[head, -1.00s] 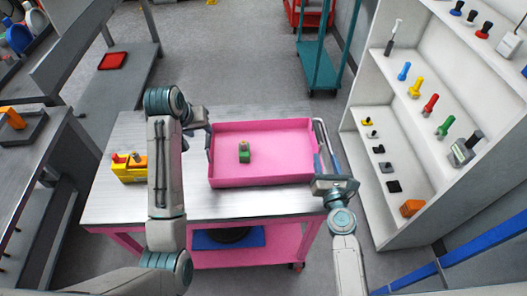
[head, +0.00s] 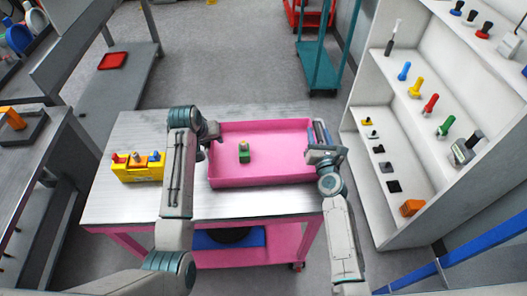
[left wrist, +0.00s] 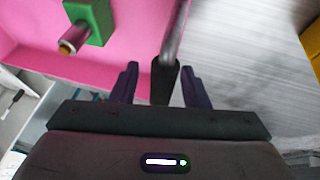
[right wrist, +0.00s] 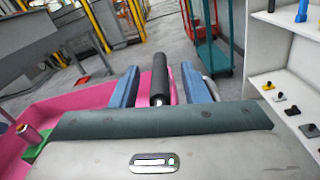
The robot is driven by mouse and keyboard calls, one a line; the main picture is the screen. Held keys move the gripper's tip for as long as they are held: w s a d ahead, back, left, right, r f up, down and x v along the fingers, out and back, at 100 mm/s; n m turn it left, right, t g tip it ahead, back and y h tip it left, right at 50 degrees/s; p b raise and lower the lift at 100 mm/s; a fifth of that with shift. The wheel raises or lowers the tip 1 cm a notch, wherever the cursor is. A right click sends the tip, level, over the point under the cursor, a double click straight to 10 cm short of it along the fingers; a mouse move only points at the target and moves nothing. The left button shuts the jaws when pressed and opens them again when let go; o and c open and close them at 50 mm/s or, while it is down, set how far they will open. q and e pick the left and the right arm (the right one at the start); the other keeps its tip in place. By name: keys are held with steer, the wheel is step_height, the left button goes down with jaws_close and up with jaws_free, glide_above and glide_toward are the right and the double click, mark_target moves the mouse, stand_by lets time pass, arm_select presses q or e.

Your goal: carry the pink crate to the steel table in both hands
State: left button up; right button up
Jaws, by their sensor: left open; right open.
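The pink crate (head: 262,178) sits upright on the steel top of a pink cart (head: 125,205). A green block with a peg (head: 244,152) stands inside it; it also shows in the left wrist view (left wrist: 92,20). My left gripper (head: 212,133) is open at the crate's left handle, whose dark grip (left wrist: 166,78) lies between its fingers (left wrist: 160,85). My right gripper (head: 320,135) is open at the right handle. That handle's black grip (right wrist: 159,78) lies between its fingers (right wrist: 160,85). The arms partly hide both handles in the head view.
A yellow holder with coloured pegs (head: 140,170) stands on the cart left of the crate. A grey table (head: 35,150) is at the far left, and a grey bench with a red tray (head: 113,61) is behind. A white shelf (head: 440,90) stands close at the right. Floor behind the cart is clear.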

arm_select(q)
jaws_close()
arm_select(e)
jaws_close()
arm_select(q)
steer(key=shift+r, duration=0.15)
arm_select(e)
steer(key=shift+r, duration=0.15)
